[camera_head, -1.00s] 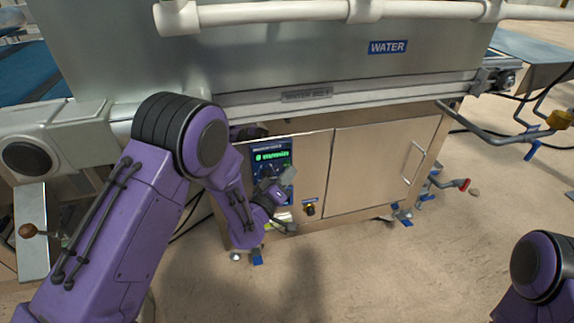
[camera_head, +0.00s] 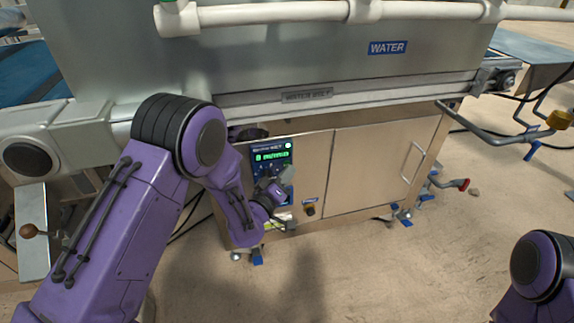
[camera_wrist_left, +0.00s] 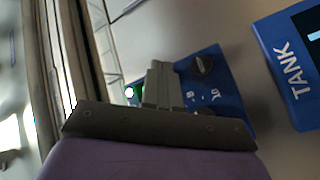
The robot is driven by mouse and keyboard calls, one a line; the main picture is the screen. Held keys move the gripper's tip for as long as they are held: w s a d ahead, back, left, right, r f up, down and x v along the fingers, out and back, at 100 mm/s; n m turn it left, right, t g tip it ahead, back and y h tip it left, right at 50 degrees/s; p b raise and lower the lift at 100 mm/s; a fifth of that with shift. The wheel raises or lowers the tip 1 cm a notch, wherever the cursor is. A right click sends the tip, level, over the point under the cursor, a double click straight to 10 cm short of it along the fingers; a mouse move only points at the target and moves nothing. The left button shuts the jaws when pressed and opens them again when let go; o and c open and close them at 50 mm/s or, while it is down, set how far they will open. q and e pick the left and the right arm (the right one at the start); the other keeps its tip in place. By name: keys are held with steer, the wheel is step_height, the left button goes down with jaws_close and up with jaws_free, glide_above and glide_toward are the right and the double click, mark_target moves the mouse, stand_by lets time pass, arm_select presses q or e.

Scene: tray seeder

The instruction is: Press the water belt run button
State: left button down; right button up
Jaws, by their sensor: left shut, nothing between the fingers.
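The blue control panel (camera_head: 286,148) with a lit green display is on the front of the steel water cabinet. My left gripper (camera_head: 287,176) is in front of its lower part and hides some controls. In the left wrist view, the shut, empty fingers (camera_wrist_left: 163,84) are over the blue panel (camera_wrist_left: 232,103), beside a black knob (camera_wrist_left: 203,66). A small green patch shows left of the fingers; I cannot tell whether it is the run button. Contact with the panel cannot be told. My right gripper is out of view.
A blue TANK panel (camera_wrist_left: 285,62) is at the right of the wrist view. A cabinet door handle (camera_head: 413,162) and a bent pipe (camera_head: 490,135) are farther right. The floor in front is clear.

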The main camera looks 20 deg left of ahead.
arm_select(q)
steer(key=shift+s+d, duration=0.15)
steer(key=shift+s, duration=0.1)
steer(key=s+d, duration=0.3)
steer(key=s, duration=0.2)
steer(key=shift+d, duration=0.2)
stand_by(0.7)
